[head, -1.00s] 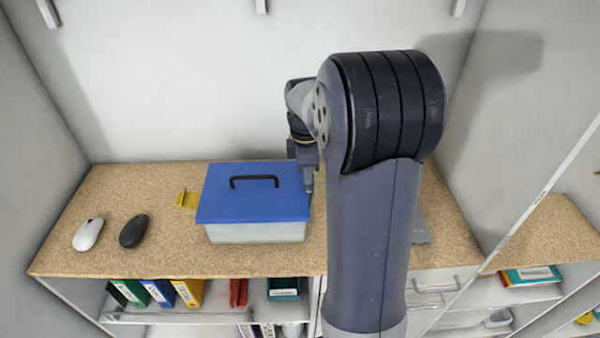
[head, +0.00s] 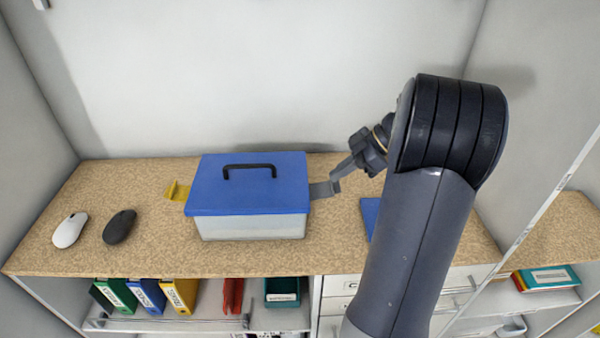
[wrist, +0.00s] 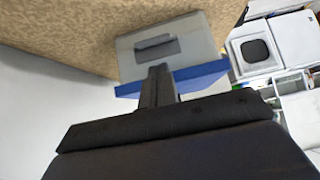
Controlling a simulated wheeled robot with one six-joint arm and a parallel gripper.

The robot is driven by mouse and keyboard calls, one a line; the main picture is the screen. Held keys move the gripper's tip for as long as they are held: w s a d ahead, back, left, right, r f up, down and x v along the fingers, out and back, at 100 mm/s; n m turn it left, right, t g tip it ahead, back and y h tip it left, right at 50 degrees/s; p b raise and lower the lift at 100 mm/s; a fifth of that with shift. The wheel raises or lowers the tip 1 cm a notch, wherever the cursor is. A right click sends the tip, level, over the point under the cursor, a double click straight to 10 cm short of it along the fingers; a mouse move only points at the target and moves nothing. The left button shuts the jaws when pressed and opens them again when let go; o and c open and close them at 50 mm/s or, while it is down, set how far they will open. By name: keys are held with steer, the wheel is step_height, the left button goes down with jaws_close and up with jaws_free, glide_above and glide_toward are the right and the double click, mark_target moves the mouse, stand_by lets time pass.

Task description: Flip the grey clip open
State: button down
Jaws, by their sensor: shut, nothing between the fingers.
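A box with a blue lid (head: 245,190) and a black handle stands on the counter, lid down. The grey clip (head: 321,190) is at its right end and sticks outward, much like the yellow clip (head: 177,191) at the left end. My gripper (head: 335,183) is shut and empty, slanting down to the grey clip from the upper right; contact is hard to tell. In the wrist view the shut fingers (wrist: 160,72) point at the box's pale end wall (wrist: 198,40), with the grey clip (wrist: 156,48) just beyond their tips.
A white mouse (head: 69,230) and a black mouse (head: 119,227) lie left of the box. A blue item (head: 370,215) lies right of it, partly hidden by my arm. A wall (head: 270,80) rises behind the counter (head: 130,262). Binders stand on the shelf below.

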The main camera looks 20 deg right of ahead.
steer(key=shift+a+r, duration=0.15)
steer(key=shift+a, duration=0.05)
steer(key=shift+w+a+f+b, duration=0.2)
steer(key=shift+w+a+b, duration=0.1)
steer(key=shift+a+b, duration=0.3)
steer(key=shift+r, duration=0.1)
